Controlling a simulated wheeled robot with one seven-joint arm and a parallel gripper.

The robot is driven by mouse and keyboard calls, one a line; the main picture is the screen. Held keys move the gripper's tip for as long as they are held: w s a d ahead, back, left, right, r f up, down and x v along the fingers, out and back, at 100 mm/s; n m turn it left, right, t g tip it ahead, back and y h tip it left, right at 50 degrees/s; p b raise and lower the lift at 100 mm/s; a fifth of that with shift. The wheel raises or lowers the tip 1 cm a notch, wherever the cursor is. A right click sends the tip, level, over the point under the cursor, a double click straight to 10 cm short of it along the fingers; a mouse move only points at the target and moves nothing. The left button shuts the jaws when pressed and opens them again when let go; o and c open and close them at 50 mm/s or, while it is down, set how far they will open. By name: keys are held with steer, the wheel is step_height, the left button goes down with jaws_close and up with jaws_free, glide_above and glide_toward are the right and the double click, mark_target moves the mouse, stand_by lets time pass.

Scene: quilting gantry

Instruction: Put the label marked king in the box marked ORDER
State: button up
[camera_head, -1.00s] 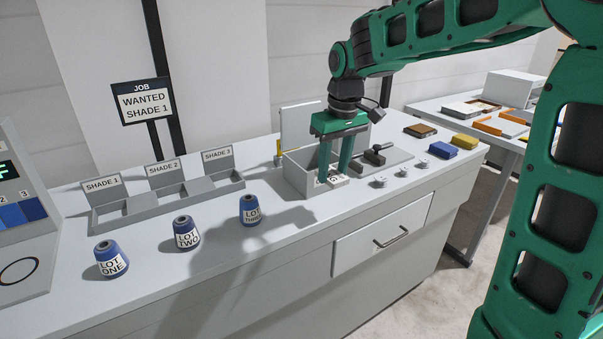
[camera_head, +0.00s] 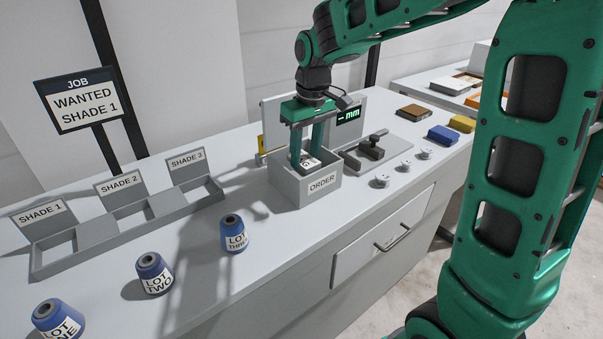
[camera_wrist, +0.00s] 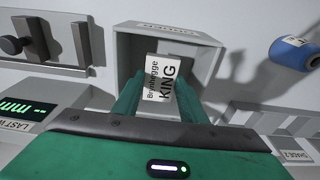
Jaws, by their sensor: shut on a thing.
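The label marked king (camera_wrist: 160,80) is a small white card with black print reading KING in the wrist view. My gripper (camera_head: 305,165) is shut on it, with the green fingers on either side of the card. The grey open box marked ORDER (camera_head: 322,184) stands on the counter. My fingertips and the label are inside the box's opening, below its rim in the head view. The box's wall also shows in the wrist view (camera_wrist: 204,66). I cannot tell whether the label touches the box floor.
Cones marked LOT THREE (camera_head: 234,234) and LOT TWO (camera_head: 153,273) stand left of the box, before the shade tray (camera_head: 130,222). A dark gauge (camera_head: 367,150), small white spools (camera_head: 383,181) and a blue block (camera_head: 443,135) are right. A display panel stands behind.

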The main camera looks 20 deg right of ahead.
mark_target(305, 172)
steer(key=shift+f, duration=2.9)
steer(key=o, duration=1)
steer(key=shift+f, duration=0.1)
steer(key=r, duration=0.4)
steer(key=s+r, duration=0.1)
steer(key=r, duration=0.7)
steer(key=shift+s+d+r, duration=0.1)
steer(key=shift+s+d, duration=0.1)
steer(key=shift+s, duration=0.05)
steer(key=s+d+f+m, duration=0.2)
steer(key=s+d+m, duration=0.1)
steer(key=s+d, duration=0.45)
steer(key=s+d+f+m, duration=0.25)
steer(key=s+d, duration=0.35)
steer(key=s, duration=0.3)
steer(key=s+d+f+m, duration=0.1)
steer(key=s, duration=0.3)
steer(key=s+d+f+m+g, duration=0.1)
steer(key=s+f+m, duration=0.1)
steer(key=s, duration=0.3)
steer(key=s+d+f+m, duration=0.1)
steer(key=s, duration=0.3)
steer(key=shift+s+f+m, duration=0.2)
steer(key=shift+s+m, duration=0.05)
